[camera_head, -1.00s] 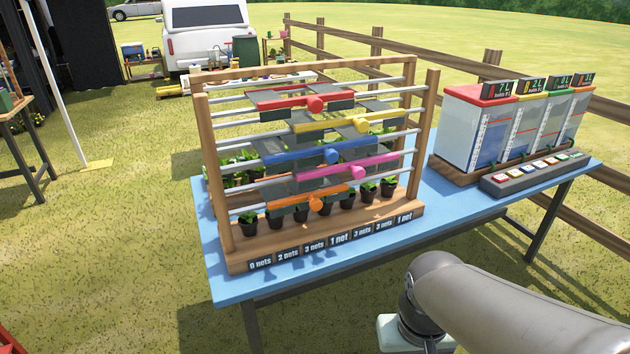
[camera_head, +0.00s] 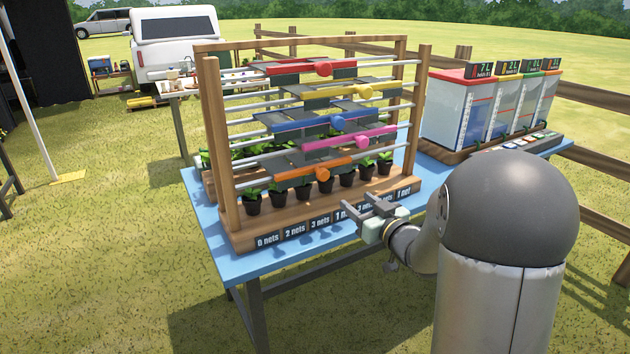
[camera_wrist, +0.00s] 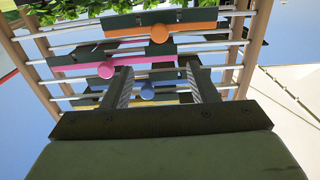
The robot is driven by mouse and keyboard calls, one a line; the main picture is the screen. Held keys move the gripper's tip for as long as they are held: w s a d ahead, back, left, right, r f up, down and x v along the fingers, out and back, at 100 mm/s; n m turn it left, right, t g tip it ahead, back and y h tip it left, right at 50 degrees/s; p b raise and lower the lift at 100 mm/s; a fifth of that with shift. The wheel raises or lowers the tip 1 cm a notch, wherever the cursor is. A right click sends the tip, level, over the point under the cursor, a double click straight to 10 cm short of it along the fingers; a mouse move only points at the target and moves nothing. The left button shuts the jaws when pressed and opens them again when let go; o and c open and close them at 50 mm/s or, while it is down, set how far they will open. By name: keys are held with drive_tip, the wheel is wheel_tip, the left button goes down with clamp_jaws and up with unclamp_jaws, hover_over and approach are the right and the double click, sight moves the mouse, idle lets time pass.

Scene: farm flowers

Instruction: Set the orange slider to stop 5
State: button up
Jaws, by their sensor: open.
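In the wrist view, which is upside down, the orange slider (camera_wrist: 182,30) is near the top. My gripper (camera_head: 364,204) is open and empty in front of the rack, low and right of the orange knob, apart from it. In the wrist view my gripper (camera_wrist: 158,85) has its two fingers spread, with the blue knob showing between them.
Pink (camera_head: 350,139), blue (camera_head: 300,124), yellow (camera_head: 338,95) and red (camera_head: 300,67) sliders sit above the orange one. Net labels (camera_head: 294,231) line the rack's front base. A tank unit (camera_head: 455,110) stands on the blue table (camera_head: 240,262) at right.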

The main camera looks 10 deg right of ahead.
sight(325, 175)
drive_tip(key=p+x, duration=0.1)
drive_tip(key=x, duration=1.6)
clamp_jaws()
drive_tip(key=shift+d, duration=0.1)
